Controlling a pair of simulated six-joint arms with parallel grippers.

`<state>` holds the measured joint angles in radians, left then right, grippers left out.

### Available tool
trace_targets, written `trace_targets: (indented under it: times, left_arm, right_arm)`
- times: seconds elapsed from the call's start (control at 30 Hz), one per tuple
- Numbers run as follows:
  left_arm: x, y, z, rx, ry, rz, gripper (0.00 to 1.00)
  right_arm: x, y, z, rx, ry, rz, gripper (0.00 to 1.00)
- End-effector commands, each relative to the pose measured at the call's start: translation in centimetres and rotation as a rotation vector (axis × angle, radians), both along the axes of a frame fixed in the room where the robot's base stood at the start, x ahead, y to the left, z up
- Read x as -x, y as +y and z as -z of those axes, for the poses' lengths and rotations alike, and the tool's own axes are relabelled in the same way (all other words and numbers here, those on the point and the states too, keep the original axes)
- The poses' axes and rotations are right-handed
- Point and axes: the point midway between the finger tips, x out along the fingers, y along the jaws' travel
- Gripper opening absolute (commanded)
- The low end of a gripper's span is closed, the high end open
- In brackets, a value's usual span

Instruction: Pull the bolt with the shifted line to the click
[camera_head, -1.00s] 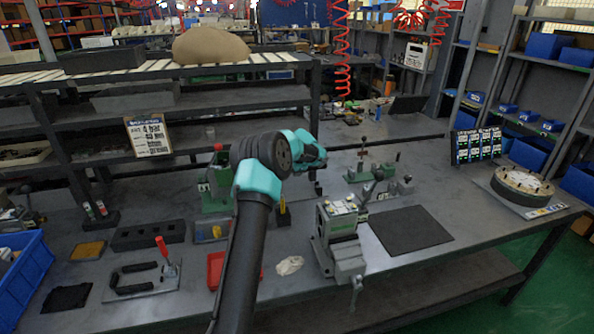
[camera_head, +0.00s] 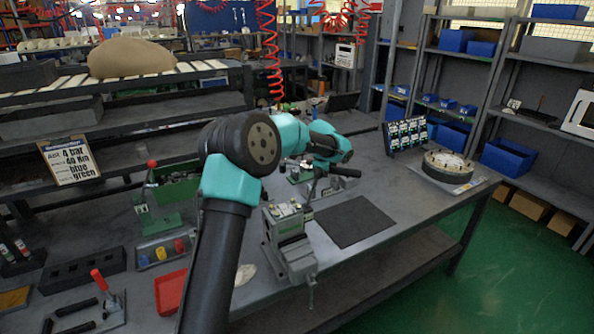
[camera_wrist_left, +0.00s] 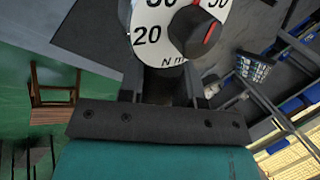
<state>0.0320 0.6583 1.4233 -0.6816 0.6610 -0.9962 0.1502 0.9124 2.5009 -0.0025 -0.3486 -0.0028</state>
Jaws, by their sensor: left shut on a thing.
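My left gripper (camera_head: 324,166) is at the end of the teal and black arm, above the table behind the vise. In the left wrist view the gripper (camera_wrist_left: 166,84) is shut on a dark tool, a torque wrench (camera_wrist_left: 150,28) with a white dial marked 20 and N m. A dark knob with a red line covers part of the dial. A dark handle (camera_head: 346,172) shows beside the gripper in the head view. The valve block (camera_head: 285,211) with light bolt tops sits in the grey vise (camera_head: 292,262). Line marks on the bolts are too small to make out. My right gripper is out of view.
A dark mat (camera_head: 348,221) lies clear right of the vise. A round flanged part (camera_head: 447,167) and a display board (camera_head: 406,135) stand at the far right. Left are a red tray (camera_head: 170,291), a green fixture (camera_head: 172,190) and a sign (camera_head: 70,162).

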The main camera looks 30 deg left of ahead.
Motion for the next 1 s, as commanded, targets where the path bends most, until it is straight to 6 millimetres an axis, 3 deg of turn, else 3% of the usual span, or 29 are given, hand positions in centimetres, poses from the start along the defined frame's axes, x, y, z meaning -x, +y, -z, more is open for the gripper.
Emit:
trace_targets:
  times: [0.03,0.47,0.77,1.0]
  left_arm:
    - [-0.1,-2.2,-0.9,0.000,-0.005,0.048,0.00]
    - [2.5,-19.6,-6.1,0.001,-0.005,0.483,0.00]
    - [6.9,-31.3,-9.5,0.001,-0.005,0.799,0.00]
    - [12.0,-39.8,-12.1,0.000,-0.004,1.058,0.00]
  right_arm:
    - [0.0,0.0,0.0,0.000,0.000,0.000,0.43]
    - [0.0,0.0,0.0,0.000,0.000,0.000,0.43]
    - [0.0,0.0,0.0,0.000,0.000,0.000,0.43]
    - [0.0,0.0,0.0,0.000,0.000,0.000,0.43]
